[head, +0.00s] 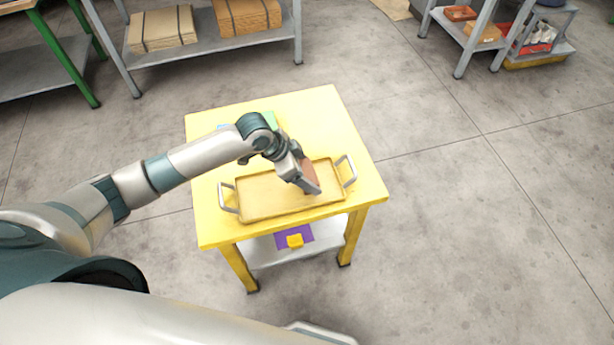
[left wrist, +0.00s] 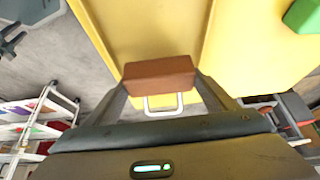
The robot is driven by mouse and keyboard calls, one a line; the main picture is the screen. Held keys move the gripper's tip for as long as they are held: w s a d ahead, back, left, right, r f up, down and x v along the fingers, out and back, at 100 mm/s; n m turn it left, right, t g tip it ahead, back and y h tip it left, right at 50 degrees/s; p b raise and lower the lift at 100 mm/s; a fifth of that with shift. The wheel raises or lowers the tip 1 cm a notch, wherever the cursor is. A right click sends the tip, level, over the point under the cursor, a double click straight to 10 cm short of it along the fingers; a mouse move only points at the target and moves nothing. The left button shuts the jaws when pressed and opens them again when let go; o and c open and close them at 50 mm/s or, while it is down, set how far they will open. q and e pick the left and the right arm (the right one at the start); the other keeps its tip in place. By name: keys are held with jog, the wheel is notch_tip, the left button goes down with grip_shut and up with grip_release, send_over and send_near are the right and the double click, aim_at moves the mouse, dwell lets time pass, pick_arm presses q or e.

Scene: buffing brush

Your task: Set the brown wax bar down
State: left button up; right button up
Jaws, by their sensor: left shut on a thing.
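The brown wax bar (head: 312,174) is held in my left gripper (head: 306,186), above the right part of the yellow tray (head: 262,205). In the left wrist view the bar (left wrist: 158,75) lies across between the two fingers of my left gripper (left wrist: 160,84), which are shut on it. The tray has two grey handles and lies on the yellow table (head: 310,115). One handle (left wrist: 163,104) shows beyond the bar in the left wrist view. Whether the bar touches the tray is hard to tell. My right gripper is not in view.
A green thing (head: 268,117) lies on the table behind my left wrist, partly hidden; it also shows in the left wrist view (left wrist: 304,14). A yellow block (head: 295,240) sits on a purple patch on the lower shelf. The table's back right is clear. Shelves (head: 210,45) stand behind.

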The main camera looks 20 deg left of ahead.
pick_arm(q)
notch_tip(320, 180, down, 3)
jog(key=shift+r, duration=0.15)
jog(key=shift+f, duration=0.25)
jog(key=o, duration=0.9)
jog(key=shift+c, duration=0.2)
jog(key=shift+r, duration=0.15)
